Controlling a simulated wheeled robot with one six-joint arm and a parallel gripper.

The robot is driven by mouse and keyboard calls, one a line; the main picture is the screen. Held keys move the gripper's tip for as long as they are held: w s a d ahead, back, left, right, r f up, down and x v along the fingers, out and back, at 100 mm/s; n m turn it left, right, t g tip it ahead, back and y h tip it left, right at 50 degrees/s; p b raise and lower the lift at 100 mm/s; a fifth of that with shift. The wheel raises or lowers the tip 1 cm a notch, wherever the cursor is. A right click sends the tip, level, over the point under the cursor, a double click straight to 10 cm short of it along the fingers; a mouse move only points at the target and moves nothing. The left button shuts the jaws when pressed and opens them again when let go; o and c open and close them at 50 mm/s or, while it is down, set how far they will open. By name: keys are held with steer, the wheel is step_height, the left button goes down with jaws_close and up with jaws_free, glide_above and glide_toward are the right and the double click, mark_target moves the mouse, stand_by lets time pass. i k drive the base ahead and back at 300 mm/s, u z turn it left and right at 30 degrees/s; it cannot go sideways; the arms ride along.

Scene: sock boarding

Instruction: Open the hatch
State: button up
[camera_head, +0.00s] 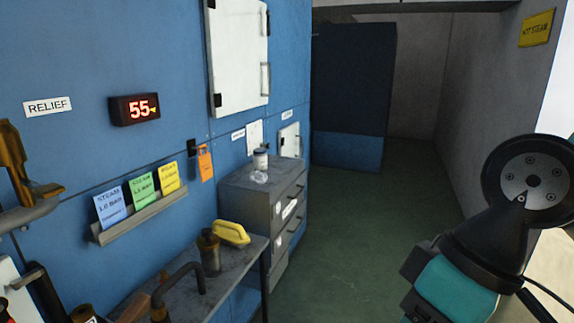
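A large white hatch (238,55) is on the blue wall at upper centre-left. It looks shut, with a metal handle on its right edge and dark fittings on its left. A smaller white hatch (289,141) with a small handle sits lower and further along the same wall, and also looks shut. I cannot tell which of the two the task means. Links of my arm show at the right, well apart from both hatches. My gripper is not in view.
A grey drawer cabinet (248,190) bearing a jar (260,158) stands below the hatches. A grey bench (222,273) holds a yellow-handled tool (231,232) and a brass cylinder (208,252). A card rack (140,220) juts from the wall. The green floor (370,240) is clear.

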mark_target(288, 138)
steer(key=z, duration=0.65)
steer(key=i, duration=1.45)
steer(key=z, duration=0.4)
steer(key=i, duration=1.85)
steer(key=u, duration=1)
steer(key=i, duration=0.8)
steer(key=u, duration=0.4)
